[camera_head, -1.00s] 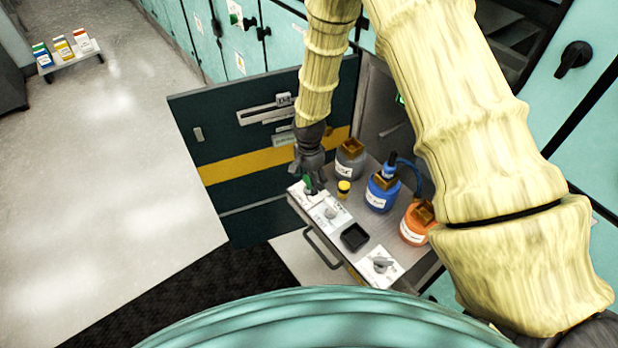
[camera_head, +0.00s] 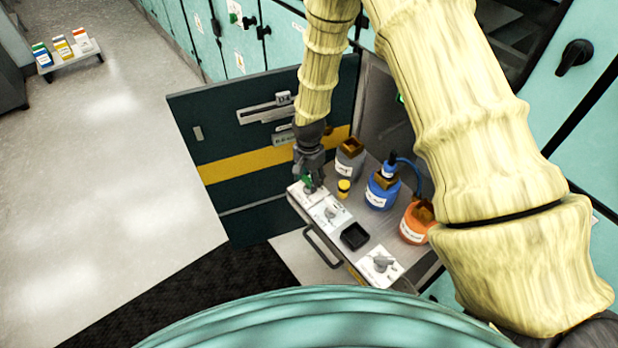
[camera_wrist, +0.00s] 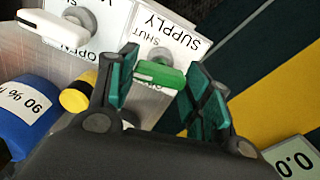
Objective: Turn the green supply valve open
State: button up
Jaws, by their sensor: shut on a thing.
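The green supply valve handle (camera_wrist: 158,75) sits on a white plate marked SUPPLY (camera_wrist: 180,36) in the wrist view. SHUT is printed on the plate, and a second word is partly covered by the handle. My gripper (camera_wrist: 168,80) has its two green-padded fingers on either side of the handle and is shut on it. In the head view my gripper (camera_head: 312,183) points down onto the plate at the far left end of the bench, and only a bit of green (camera_head: 307,180) shows there.
A neighbouring plate has a white handle (camera_wrist: 52,32). A yellow-capped jar (camera_head: 344,189), blue bottle (camera_head: 379,192), grey bottle (camera_head: 350,160) and orange bottle (camera_head: 416,224) stand close by. A black tray (camera_head: 355,236) lies in front. A dark open door (camera_head: 225,140) stands behind my gripper.

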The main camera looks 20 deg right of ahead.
aim_at(309, 179)
jog(key=n, duration=0.4)
jog(key=shift+n, duration=0.3)
jog(key=n, duration=0.3)
jog(key=shift+n+b, duration=0.3)
jog(key=shift+b, duration=0.1)
jog(key=n, duration=0.4)
jog(key=shift+n, duration=1.8)
jog(key=o, duration=1)
notch_tip(309, 179, up, 12)
